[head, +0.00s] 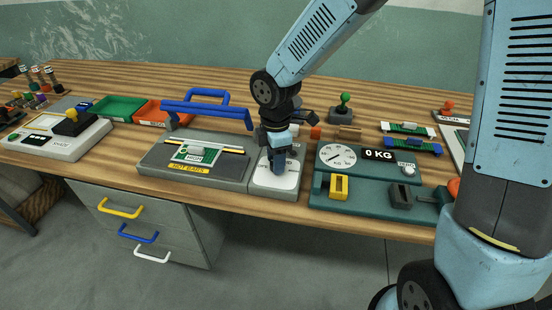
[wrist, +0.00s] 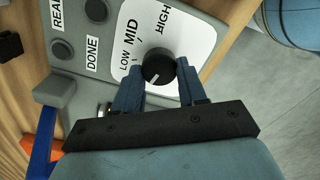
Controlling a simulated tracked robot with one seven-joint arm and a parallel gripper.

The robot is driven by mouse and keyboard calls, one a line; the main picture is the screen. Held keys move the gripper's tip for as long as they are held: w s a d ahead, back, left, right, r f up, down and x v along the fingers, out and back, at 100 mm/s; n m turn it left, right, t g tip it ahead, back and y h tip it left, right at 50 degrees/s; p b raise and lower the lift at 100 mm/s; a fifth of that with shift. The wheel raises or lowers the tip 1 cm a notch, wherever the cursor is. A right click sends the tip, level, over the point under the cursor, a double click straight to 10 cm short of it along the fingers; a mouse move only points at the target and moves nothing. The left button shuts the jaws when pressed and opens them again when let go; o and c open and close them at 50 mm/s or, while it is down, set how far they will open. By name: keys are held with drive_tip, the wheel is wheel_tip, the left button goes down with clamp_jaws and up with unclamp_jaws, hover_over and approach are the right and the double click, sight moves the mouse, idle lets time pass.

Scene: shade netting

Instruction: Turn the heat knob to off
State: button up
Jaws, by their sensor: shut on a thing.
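The heat knob (wrist: 158,64) is a round black knob with a short white line on a white dial plate (wrist: 187,30). The plate also shows in the head view (head: 288,181). My gripper (wrist: 158,78) has one blue finger on each side of the knob and is shut on it. The white line slants toward the lower left in the wrist view, away from HIGH and past LOW. In the head view my gripper (head: 279,164) points down over the plate and hides the knob.
The grey heat-sealer base (head: 155,163) with its raised blue handle (head: 208,113) is left of the dial. Two buttons (wrist: 61,49) sit by READY and DONE. A teal scale (head: 325,193) stands close on the right. The table's front edge is near.

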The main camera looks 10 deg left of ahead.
drive_tip(key=shift+w, duration=0.1)
drive_tip(key=o, duration=1.1)
drive_tip(key=shift+c, duration=0.2)
wheel_tip(320, 180, up, 14)
drive_tip(key=shift+f, duration=0.15)
drive_tip(key=s+d+r+m+t, duration=0.2)
drive_tip(key=s+d+r+m, duration=0.1)
drive_tip(key=d+m, duration=0.4)
drive_tip(key=s+d+r+m+t, duration=0.1)
drive_tip(key=s+d+r+m, duration=0.2)
drive_tip(key=d+m, duration=0.5)
drive_tip(key=s+d+r+m+t, duration=0.2)
drive_tip(key=d+m, duration=0.6)
drive_tip(key=d, duration=0.8)
wheel_tip(320, 180, up, 2)
drive_tip(key=s, duration=0.2)
drive_tip(key=shift+s+t, duration=0.3)
drive_tip(key=shift+s, duration=0.1)
